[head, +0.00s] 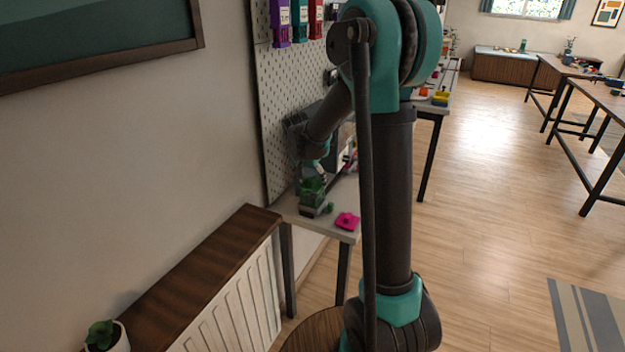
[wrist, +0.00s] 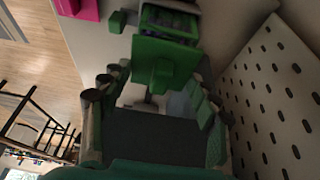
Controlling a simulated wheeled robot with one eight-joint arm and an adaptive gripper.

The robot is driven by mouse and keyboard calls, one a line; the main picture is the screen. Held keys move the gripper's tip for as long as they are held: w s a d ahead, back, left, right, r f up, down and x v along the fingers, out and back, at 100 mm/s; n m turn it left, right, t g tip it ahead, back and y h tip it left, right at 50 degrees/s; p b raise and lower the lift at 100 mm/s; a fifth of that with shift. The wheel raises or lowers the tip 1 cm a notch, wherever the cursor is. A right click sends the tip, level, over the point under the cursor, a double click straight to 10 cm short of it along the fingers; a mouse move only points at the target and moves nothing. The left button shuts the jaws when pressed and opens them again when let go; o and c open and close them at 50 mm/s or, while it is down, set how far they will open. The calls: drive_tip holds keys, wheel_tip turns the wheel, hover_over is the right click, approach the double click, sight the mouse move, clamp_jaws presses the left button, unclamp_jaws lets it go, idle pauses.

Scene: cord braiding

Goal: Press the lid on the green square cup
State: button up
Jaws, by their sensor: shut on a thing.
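My gripper (wrist: 156,78) is shut on the knob of a green square lid (wrist: 166,51). The lid is at the green square cup (wrist: 172,20), its dark inside partly showing past the lid's far edge in the wrist view. The lid looks tilted or offset there; I cannot tell whether it touches the rim. The cup's green handle (wrist: 122,20) sticks out to the left. In the head view my gripper (head: 318,170) comes down from above onto the lid (head: 312,186), and the cup (head: 309,199) stands on the grey bench top.
A pink piece (head: 347,221) lies on the bench near its front corner; it also shows in the wrist view (wrist: 88,10). A white pegboard (head: 285,110) rises behind the bench. A wooden-topped radiator cover (head: 210,270) is nearer.

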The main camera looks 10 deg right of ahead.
drive_tip(key=shift+f, duration=0.75)
drive_tip(key=o, duration=1.3)
drive_tip(key=shift+o, duration=0.4)
drive_tip(key=shift+o, duration=1.2)
drive_tip(key=shift+v, duration=3.05)
